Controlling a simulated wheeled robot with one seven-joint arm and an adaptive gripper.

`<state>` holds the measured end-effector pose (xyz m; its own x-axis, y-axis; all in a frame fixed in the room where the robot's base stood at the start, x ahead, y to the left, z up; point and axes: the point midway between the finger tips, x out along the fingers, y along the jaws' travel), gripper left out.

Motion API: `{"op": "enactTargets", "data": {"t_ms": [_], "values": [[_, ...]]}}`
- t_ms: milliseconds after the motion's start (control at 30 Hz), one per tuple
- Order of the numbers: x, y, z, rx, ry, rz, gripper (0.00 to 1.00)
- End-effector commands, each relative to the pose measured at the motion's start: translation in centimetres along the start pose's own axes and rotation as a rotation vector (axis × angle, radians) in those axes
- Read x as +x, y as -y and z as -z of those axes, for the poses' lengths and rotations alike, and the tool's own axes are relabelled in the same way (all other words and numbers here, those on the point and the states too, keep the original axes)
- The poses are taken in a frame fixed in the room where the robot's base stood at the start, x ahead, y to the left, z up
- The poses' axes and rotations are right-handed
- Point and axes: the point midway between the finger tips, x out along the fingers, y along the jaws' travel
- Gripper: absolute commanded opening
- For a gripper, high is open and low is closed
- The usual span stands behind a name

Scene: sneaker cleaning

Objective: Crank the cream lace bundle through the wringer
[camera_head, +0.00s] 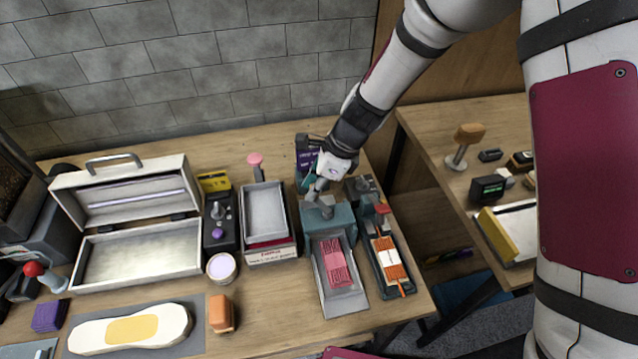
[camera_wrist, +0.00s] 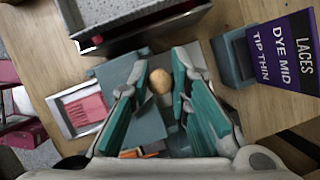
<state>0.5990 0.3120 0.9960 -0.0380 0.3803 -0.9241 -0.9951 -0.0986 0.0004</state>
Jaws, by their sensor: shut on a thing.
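The grey-teal wringer (camera_head: 328,218) stands at the right of the table, with a tray (camera_head: 348,306) at its front. A pink-red lace bundle (camera_head: 335,262) lies in that tray; it also shows in the wrist view (camera_wrist: 86,109). An orange bundle with a cream-white middle (camera_head: 386,257) lies in the device to the right. I cannot make out an all-cream bundle. My gripper (camera_head: 314,190) is at the back of the wringer. In the wrist view its teal fingers (camera_wrist: 160,72) are shut on a round wooden crank knob (camera_wrist: 160,82). The crank arm is mostly hidden.
A purple "LACES" box (camera_wrist: 285,55) stands close to my gripper. A grey tray on a box (camera_head: 265,212) is to the wringer's left. An open white case (camera_head: 138,255) and a shoe sole (camera_head: 130,329) are further left. A second table (camera_head: 440,125) is at right.

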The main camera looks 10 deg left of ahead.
Motion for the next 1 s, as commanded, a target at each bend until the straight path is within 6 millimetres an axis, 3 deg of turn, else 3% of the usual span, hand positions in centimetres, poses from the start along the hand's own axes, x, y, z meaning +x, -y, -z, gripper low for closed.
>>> {"op": "enactTargets", "data": {"t_ms": [1000], "values": [[0.6,-4.4,-1.4,-0.896,0.001,-0.372,0.00]]}}
